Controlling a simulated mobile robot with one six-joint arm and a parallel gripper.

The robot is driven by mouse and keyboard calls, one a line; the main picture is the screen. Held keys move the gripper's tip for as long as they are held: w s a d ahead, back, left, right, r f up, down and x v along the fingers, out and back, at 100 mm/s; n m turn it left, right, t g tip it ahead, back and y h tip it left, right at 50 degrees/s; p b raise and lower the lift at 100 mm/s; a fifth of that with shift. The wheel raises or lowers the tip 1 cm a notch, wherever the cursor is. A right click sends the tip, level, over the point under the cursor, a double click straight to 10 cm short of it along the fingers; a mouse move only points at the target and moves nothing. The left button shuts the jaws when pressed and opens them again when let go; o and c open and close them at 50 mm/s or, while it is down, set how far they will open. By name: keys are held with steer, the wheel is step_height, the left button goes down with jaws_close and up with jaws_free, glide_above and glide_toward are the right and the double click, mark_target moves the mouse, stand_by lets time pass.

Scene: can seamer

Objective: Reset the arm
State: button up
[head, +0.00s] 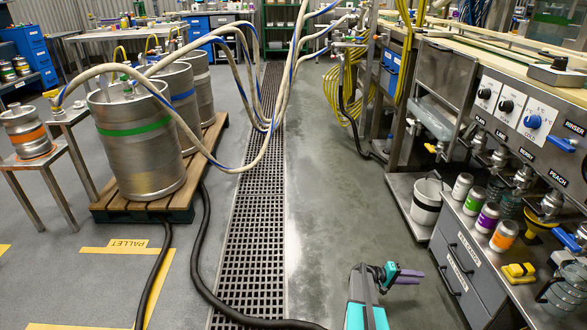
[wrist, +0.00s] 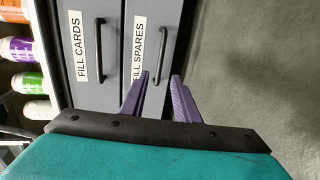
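My gripper (head: 408,277) is low at the bottom centre-right in the head view, over the grey floor and left of the grey drawer cabinet (head: 462,262). In the wrist view its two purple fingers (wrist: 159,98) stand apart with nothing between them, so it is open and empty. Beyond the fingertips are the cabinet's two drawer fronts, labelled FILL CARDS (wrist: 82,45) and FILL SPARES (wrist: 139,48), each with a black handle. Both drawers look shut. My fingers appear apart from the handles.
Several cans, including an orange one (head: 504,236), stand on the cabinet top under the taps. A white bucket (head: 427,202) stands behind the cabinet. Steel kegs stand on a wooden pallet (head: 150,205) at left, with hoses (head: 232,290) crossing the floor.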

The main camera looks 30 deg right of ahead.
steer(key=w+a+r+n+t+p, duration=0.2)
steer(key=w+a+r+p, duration=0.35)
steer(key=a, duration=0.25)
steer(key=w+a+r+n+t+p, duration=0.15)
steer(key=w+a+r+p, duration=0.25)
steer(key=w+a+p, duration=0.4)
steer(key=s+a+r+y+p, duration=0.15)
steer(key=a+r+p, duration=0.25)
steer(key=a, duration=0.7)
steer(key=s+a+r+y+p, duration=0.4)
steer(key=s+a, duration=0.3)
steer(key=a, duration=0.6)
steer(key=s+a+r+n+g+y+p, duration=0.1)
steer(key=s+a+r+y+p, duration=0.3)
steer(key=s+a, duration=0.4)
steer(key=s+a+r+n+y+p, duration=0.1)
steer(key=s+a+r+y+p, duration=0.3)
steer(key=a, duration=1.6)
steer(key=s+p, duration=0.1)
steer(key=s, duration=0.3)
steer(key=shift+p, duration=0.3)
steer(key=shift+g, duration=0.25)
